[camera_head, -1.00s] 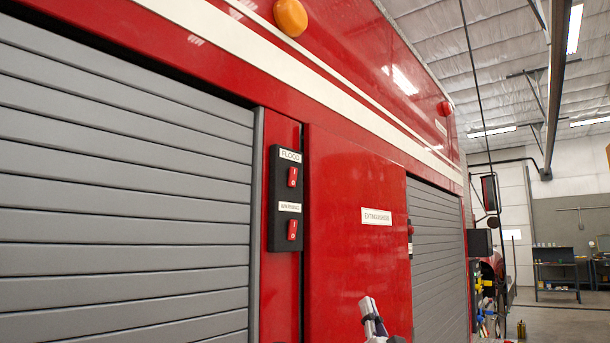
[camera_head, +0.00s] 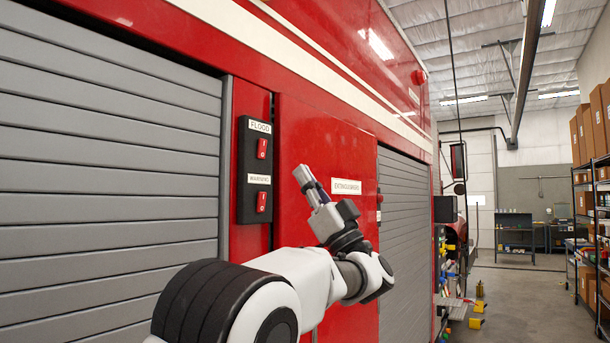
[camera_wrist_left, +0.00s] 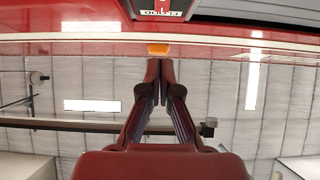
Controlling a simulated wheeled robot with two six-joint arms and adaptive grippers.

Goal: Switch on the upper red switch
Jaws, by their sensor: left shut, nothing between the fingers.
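A black switch panel (camera_head: 254,180) is fixed upright on the red side of the truck. The upper red switch (camera_head: 262,148) sits under the FLOOD label, and a lower red switch (camera_head: 261,202) sits under the WARNING label. My left gripper (camera_head: 303,173) is shut and empty, its fingertips pointing up, to the right of the upper switch in the picture. I see no contact with the panel. In the left wrist view the closed fingertips (camera_wrist_left: 153,64) point toward the top edge, where part of the panel (camera_wrist_left: 160,14) shows. My right gripper is not in view.
A grey roller shutter (camera_head: 110,160) lies left of the panel. A red door with an EXTINGUISHER label (camera_head: 346,186) lies to the right, behind my left gripper. An aisle (camera_head: 515,300) opens at right beside shelves of boxes (camera_head: 590,130).

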